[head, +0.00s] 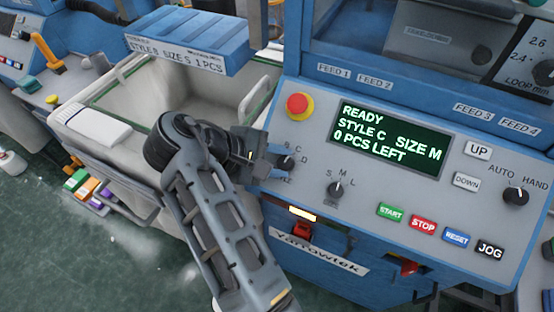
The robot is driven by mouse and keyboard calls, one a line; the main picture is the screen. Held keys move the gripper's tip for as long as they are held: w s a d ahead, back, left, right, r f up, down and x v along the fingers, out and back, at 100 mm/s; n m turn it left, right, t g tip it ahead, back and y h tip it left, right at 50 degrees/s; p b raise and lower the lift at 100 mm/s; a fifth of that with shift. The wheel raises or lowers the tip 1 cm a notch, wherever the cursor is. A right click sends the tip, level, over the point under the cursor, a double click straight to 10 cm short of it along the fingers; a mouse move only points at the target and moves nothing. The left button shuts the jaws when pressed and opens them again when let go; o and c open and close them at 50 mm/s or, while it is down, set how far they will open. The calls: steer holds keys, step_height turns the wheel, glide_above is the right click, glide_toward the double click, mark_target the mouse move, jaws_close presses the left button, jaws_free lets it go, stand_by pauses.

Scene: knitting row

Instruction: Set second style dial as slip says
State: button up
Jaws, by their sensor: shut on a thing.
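The style dial (288,163) is on the sloped grey control panel (370,190), left of the size dial (336,190). My gripper (283,160) comes from the left and is shut on the style dial. The jaws hide much of the dial and some of its letters, so I cannot tell its pointer direction; B and C show above it. The green display (390,138) reads READY, STYLE C, SIZE M, 0 PCS LEFT. A blue panel (185,42) above the bin carries the text STYLE B SIZE S 1 PCS.
An emergency stop button (298,105) sits just above the style dial. START (390,212), STOP (423,224), RESET and JOG buttons line the panel's lower right. A pale bin (170,95) stands left behind my arm. Another machine (25,65) is at far left.

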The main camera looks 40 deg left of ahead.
steer(key=shift+m+g, duration=0.4)
steer(key=shift+m, duration=0.2)
steer(key=o, duration=1)
steer(key=shift+o, duration=0.2)
steer(key=v, duration=0.7)
steer(key=shift+s+r, duration=0.2)
steer(key=shift+s+a, duration=0.1)
steer(key=shift+a, duration=0.05)
